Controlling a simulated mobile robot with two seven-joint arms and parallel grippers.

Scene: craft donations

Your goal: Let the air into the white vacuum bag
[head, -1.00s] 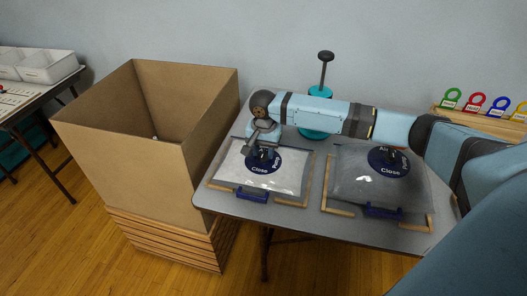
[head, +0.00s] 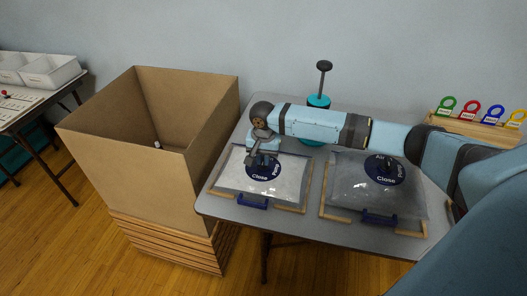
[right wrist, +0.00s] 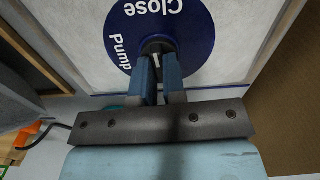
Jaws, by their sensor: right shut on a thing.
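The white vacuum bag (head: 285,191) lies flat in a wooden frame on the grey table, with a blue clip (head: 252,202) at its front edge. Its round blue dial label (head: 264,177) reads Close and Pump; the rest is hidden by my gripper. My right gripper (head: 261,158) is over the label. In the right wrist view its fingers (right wrist: 158,85) are shut on the dark valve knob (right wrist: 157,45) at the label's middle. The knob's exact setting is hard to tell. My left gripper is not in view.
A grey bag (head: 345,197) with a similar dial lies to the right. A teal pump (head: 319,101) stands behind my right arm. A tall cardboard box (head: 130,155) stands left of the table. Coloured tags (head: 473,106) stand at the back right.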

